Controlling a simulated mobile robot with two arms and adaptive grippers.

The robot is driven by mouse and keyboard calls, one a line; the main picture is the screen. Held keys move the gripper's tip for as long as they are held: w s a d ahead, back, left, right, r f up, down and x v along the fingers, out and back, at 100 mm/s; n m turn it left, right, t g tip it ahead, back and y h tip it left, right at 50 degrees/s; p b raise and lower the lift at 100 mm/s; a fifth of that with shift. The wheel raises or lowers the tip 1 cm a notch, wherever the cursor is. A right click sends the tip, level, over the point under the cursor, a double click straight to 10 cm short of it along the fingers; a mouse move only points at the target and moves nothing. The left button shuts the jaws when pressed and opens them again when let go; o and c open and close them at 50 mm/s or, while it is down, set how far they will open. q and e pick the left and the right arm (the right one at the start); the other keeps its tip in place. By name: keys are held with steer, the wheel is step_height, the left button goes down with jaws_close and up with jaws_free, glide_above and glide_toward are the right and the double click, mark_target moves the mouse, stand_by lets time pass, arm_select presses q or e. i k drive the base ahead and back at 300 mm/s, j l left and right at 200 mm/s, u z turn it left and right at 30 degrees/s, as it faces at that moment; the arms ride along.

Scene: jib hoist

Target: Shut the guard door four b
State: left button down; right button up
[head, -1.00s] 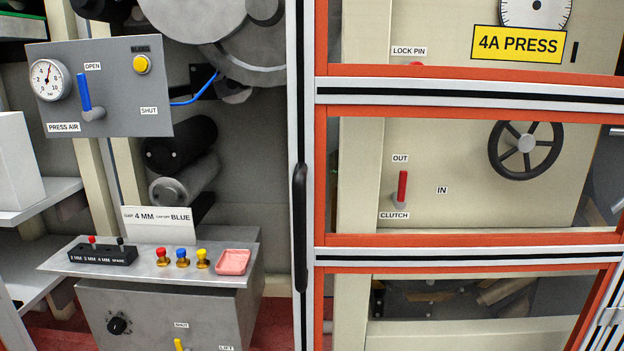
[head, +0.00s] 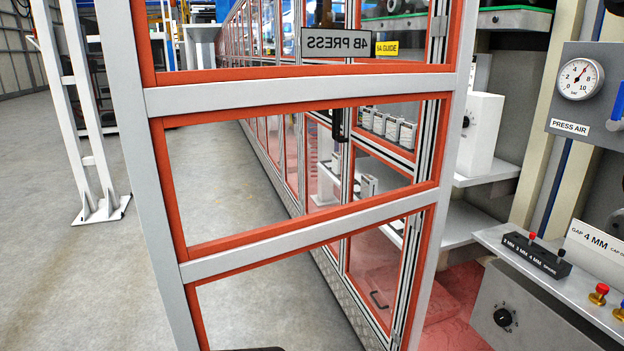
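The guard door four b (head: 300,85) stands open in the head view, swung out from the guard line toward me. It has a grey frame, orange-red edging and clear panes. Its sign (head: 335,43) reads "4B PRESS" mirrored, so I see it from behind. Its near upright edge (head: 150,215) is at the left, and its far edge (head: 440,230) is toward the machine on the right. No handle on the door can be made out clearly. Neither of my grippers is in view; a small dark shape at the bottom edge cannot be identified.
The open bay at the right holds a grey panel with a gauge (head: 580,79) and a control box (head: 545,310). A row of guards (head: 270,150) runs back behind the door. A white stand (head: 95,150) is at the left. The grey floor (head: 60,280) is clear there.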

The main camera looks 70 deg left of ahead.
mark_target(146, 103)
steer(key=k+j, duration=0.2)
steer(key=j, duration=0.2)
steer(key=k+j, duration=0.2)
steer(key=j, duration=0.2)
steer(key=k+j, duration=0.2)
steer(key=j, duration=0.2)
steer(key=k+j, duration=0.2)
steer(key=j, duration=0.2)
steer(key=k+j, duration=0.15)
steer(key=j, duration=0.3)
steer(key=k+j, duration=0.2)
steer(key=j, duration=0.2)
steer(key=k+j, duration=0.2)
steer(key=j, duration=0.2)
steer(key=k+j, duration=0.2)
steer(key=j, duration=0.2)
steer(key=z, duration=0.05)
